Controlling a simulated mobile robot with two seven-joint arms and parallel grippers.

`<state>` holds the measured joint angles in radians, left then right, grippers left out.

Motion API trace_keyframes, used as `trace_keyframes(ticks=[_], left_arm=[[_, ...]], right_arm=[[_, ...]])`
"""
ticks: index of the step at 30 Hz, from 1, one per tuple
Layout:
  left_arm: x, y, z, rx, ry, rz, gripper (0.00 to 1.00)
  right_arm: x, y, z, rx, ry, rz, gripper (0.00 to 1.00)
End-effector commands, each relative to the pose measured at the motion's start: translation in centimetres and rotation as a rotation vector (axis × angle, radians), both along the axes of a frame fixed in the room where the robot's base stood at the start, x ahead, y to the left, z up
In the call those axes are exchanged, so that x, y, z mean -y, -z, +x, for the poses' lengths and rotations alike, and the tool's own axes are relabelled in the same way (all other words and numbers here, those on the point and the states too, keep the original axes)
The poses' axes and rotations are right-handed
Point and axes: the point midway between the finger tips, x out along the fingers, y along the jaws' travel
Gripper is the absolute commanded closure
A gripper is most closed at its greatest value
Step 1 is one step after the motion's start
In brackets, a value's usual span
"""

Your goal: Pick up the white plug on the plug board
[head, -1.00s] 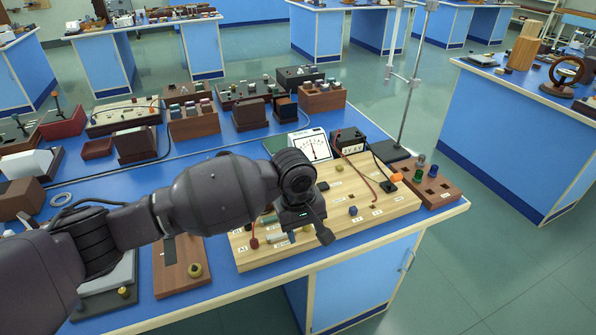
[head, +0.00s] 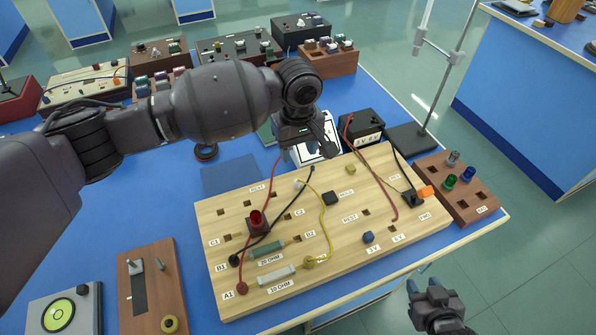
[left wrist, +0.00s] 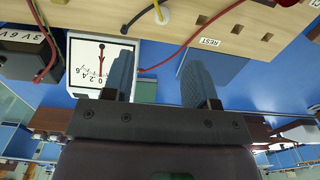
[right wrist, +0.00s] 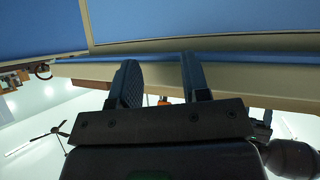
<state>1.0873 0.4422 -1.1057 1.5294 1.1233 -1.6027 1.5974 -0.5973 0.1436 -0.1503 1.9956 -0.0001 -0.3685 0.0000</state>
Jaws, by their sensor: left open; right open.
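The wooden plug board (head: 235,300) lies at the front of the blue bench, with labelled holes, wires and resistors. The small white plug (head: 299,184) sits near its back edge, with a yellow wire running from it. It also shows at the top of the left wrist view (left wrist: 162,15), beyond my fingertips. My left gripper (head: 325,150) is open and empty above the board's back edge and the meter, a little behind and right of the plug. My right gripper (head: 428,290) is open and empty, off the bench's front edge, with its fingers up.
The white-faced meter (left wrist: 102,62) is close to my left fingers, partly hidden by them in the head view. A black battery box (head: 361,128) and a stand rod (head: 445,80) stand to the right. Red and black wires cross the board. A brown block (head: 458,190) holds coloured plugs.

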Motion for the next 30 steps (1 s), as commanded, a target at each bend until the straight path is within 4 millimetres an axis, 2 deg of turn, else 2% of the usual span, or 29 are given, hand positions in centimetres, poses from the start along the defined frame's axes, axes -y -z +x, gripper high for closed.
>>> trace_keyframes(ticks=[10,17,24,30], left_arm=[[0.0,4.7,-0.1,-0.003,0.0,0.001,0.47],[0.0,6.5,-0.1,-0.001,0.001,0.001,0.47],[0.1,9.7,-0.3,-0.002,0.001,0.0,0.47],[0.0,10.5,-0.3,0.0,0.001,0.0,0.47]], right_arm=[[0.2,2.2,-1.4,-0.04,0.005,-0.001,0.57],[0.2,2.3,-1.1,-0.035,0.003,-0.001,0.57],[0.0,2.7,-0.6,-0.028,-0.001,0.0,0.57],[-0.1,2.3,-0.1,-0.015,-0.002,0.002,0.57]])
